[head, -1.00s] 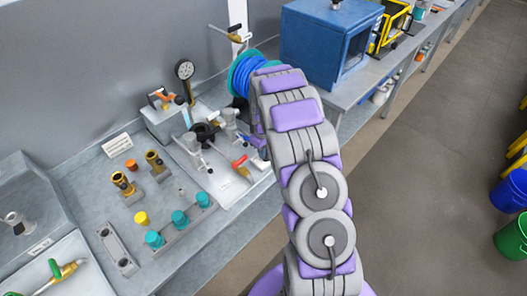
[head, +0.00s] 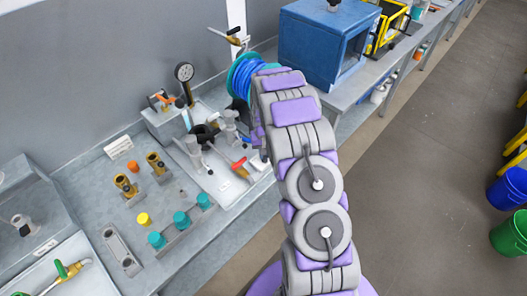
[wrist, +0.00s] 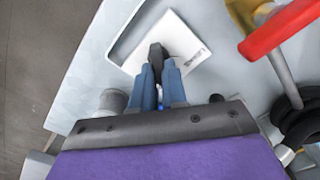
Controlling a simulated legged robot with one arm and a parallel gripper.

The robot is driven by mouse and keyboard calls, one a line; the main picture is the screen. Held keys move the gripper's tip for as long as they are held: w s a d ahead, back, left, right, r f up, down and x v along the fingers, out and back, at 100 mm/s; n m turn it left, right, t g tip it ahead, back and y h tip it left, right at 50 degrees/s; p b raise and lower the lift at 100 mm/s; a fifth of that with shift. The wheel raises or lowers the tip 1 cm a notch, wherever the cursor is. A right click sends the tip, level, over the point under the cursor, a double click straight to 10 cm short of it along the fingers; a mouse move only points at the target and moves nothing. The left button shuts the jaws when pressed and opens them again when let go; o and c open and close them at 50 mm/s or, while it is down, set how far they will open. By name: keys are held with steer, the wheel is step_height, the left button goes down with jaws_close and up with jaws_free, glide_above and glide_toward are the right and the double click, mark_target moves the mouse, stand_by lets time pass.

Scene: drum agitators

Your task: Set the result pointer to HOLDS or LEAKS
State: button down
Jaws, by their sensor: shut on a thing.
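A black pointer (wrist: 157,50) stands over the plate. My gripper (wrist: 161,72), with blue fingers, is shut on the pointer, its tips over the plate's lower part. In the head view a bit of a white plate (head: 258,163) shows beside my arm, and the arm hides my gripper and the pointer.
A red lever (wrist: 283,27) and black coiled part (wrist: 298,122) are close on the right in the wrist view. In the head view, a pressure gauge (head: 184,73), blue hose reel (head: 241,76) and teal caps (head: 181,219) stand on the bench.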

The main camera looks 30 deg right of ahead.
steer(key=shift+m, duration=0.4)
steer(key=c, duration=1.2)
jaws_free()
steer(key=shift+o, duration=0.2)
step_height(320, 180, up, 17)
steer(key=p, duration=0.1)
steer(key=shift+r, duration=0.15)
